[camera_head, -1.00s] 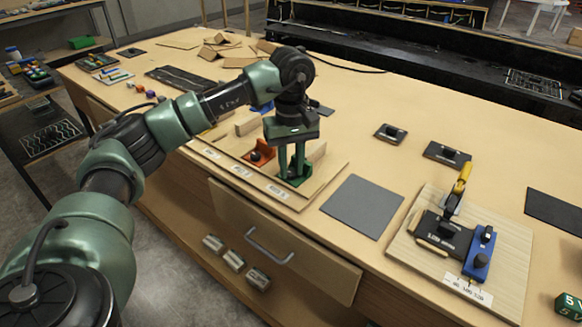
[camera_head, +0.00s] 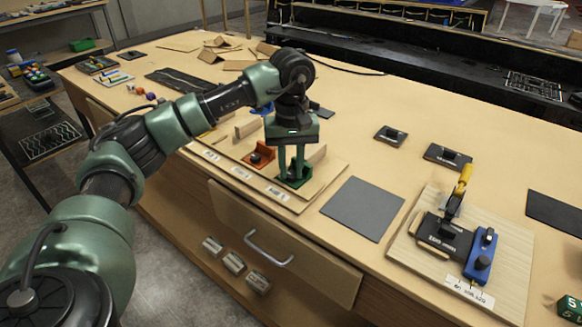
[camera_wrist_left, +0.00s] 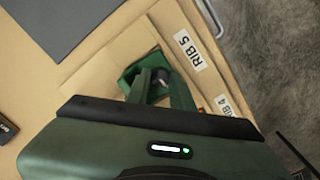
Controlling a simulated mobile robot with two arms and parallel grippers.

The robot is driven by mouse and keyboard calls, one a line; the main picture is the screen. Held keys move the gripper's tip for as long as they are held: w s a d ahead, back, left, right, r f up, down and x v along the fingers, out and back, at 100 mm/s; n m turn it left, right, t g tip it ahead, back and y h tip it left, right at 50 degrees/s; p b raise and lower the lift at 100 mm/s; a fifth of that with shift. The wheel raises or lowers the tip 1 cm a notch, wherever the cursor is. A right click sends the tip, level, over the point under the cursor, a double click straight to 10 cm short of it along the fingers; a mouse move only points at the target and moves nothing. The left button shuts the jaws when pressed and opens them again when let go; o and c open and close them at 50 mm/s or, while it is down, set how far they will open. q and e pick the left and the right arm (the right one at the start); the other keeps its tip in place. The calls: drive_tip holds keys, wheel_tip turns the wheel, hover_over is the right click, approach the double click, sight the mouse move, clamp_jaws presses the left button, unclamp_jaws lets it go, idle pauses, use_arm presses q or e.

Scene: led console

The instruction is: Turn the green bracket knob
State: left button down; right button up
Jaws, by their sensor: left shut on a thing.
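The green bracket (camera_head: 299,181) stands at the right end of a wooden board (camera_head: 318,187) with labels along its front edge. My left gripper (camera_head: 291,172) points down over this bracket, its two green fingers reaching into it. In the left wrist view the green bracket (camera_wrist_left: 128,77) shows beyond the fingers, and the dark knob (camera_wrist_left: 160,76) lies at the fingertips (camera_wrist_left: 158,80). The left gripper is shut on the knob, which the fingers partly hide. My right gripper is in neither view.
An orange bracket (camera_head: 260,155) stands left of the green one on the same board. A grey mat (camera_head: 362,208) lies to the right. Farther right, a pale board (camera_head: 513,262) bears a black and blue fixture with a yellow handle. A drawer (camera_head: 300,255) stands slightly open below.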

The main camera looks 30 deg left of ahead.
sight(291, 175)
use_arm(q)
drive_tip(key=shift+w+r, duration=0.15)
drive_tip(key=shift+r, duration=0.15)
idle(0.4)
drive_tip(key=c, duration=1.5)
unclamp_jaws()
drive_tip(key=shift+c, duration=0.2)
drive_tip(key=shift+o, duration=0.2)
drive_tip(key=shift+f, duration=0.1)
wheel_tip(291, 175, up, 8)
drive_tip(key=shift+b, duration=0.45)
drive_tip(key=shift+s+f, duration=0.15)
drive_tip(key=shift+s, duration=0.05)
